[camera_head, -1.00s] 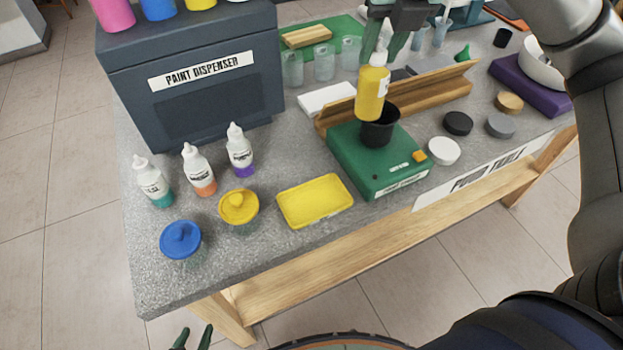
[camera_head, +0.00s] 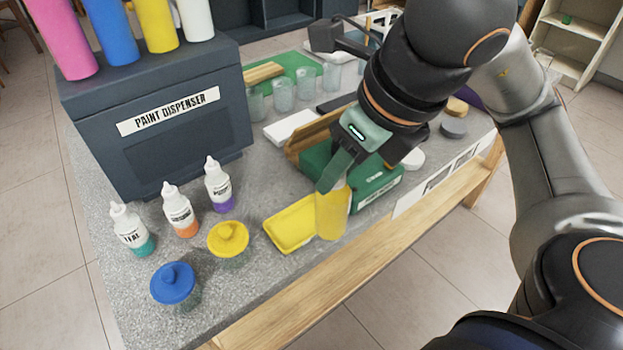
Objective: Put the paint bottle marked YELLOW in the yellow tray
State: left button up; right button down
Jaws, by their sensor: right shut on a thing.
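The yellow paint bottle (camera_head: 332,214) hangs upright from my right gripper (camera_head: 338,182), which is shut on its upper part. The gripper hides the bottle's top, and no label text can be read on it. The yellow tray (camera_head: 288,228) lies on the grey table, partly hidden behind the bottle. The bottle overlaps the tray's right end in the picture; I cannot tell its height above the tray or table. My left gripper is out of view.
Three white-capped bottles (camera_head: 178,212) and the blue-lidded (camera_head: 173,284) and yellow-lidded (camera_head: 228,240) jars stand left of the tray. A green box (camera_head: 376,188) stands behind the bottle. The paint dispenser (camera_head: 165,135) is at back left. The table's front edge is close.

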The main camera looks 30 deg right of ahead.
jog(key=shift+w+d+f+p, duration=0.15)
jog(key=shift+w+p, duration=0.1)
jog(key=shift+w, duration=0.15)
jog(key=shift+w+d+f+p, duration=0.1)
jog(key=shift+w+d+p, duration=0.05)
jog(key=shift+w+p, duration=0.15)
pick_arm(q)
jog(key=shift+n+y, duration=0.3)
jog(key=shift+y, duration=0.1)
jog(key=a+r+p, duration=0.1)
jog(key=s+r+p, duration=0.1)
jog(key=p, duration=0.1)
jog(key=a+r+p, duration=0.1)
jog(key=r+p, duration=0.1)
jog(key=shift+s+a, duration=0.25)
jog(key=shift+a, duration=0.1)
pick_arm(e)
jog(key=w+d+f, duration=0.4)
jog(key=w+f, duration=0.5)
jog(key=f, duration=0.2)
jog(key=shift+w+f, duration=0.3)
jog(key=shift+w, duration=0.05)
jog(key=shift+f, duration=0.15)
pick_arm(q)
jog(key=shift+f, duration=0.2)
pick_arm(e)
jog(key=c, duration=0.6)
grip_release()
